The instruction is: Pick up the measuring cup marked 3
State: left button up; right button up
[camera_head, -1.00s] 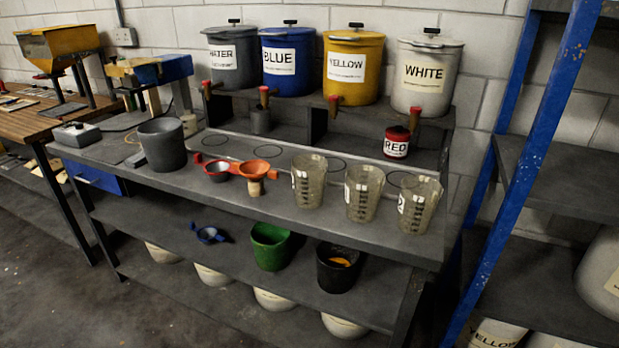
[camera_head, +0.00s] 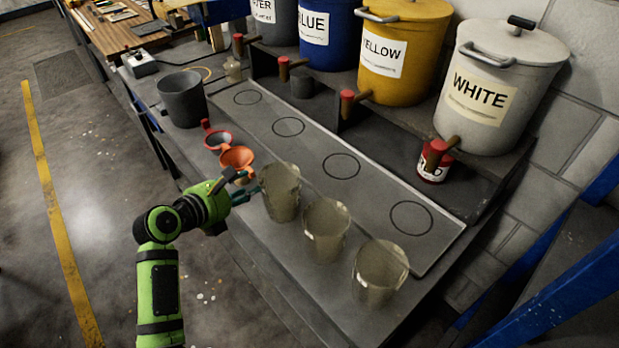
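Three clear, brownish measuring cups stand upright in a row along the bench front: the left cup (camera_head: 282,196), the middle cup (camera_head: 326,228) and the right cup (camera_head: 379,272). No number is readable on any of them from this side, so I cannot tell which is marked 3. My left gripper (camera_head: 248,181) comes in on a green arm from the lower left. Its fingers are apart, just left of the left cup and close to the orange funnel (camera_head: 237,158). I cannot tell if a fingertip touches the cup. My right gripper is out of view.
A red-rimmed scoop (camera_head: 217,139) and a dark grey bucket (camera_head: 182,98) stand further left. Behind the cups lies a tray with ring marks (camera_head: 341,166). Lidded buckets, including YELLOW (camera_head: 404,48) and WHITE (camera_head: 497,85), have taps overhanging the bench. A blue post (camera_head: 560,310) rises at right.

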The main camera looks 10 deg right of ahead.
aim_at(260, 172)
pick_arm(q)
jog(key=shift+n, duration=0.4)
jog(key=w+d, duration=0.2)
jog(key=w, duration=0.1)
jog(key=w+d, duration=0.2)
jog(key=shift+f+p, duration=0.3)
jog(key=shift+p, duration=0.1)
grip_shut()
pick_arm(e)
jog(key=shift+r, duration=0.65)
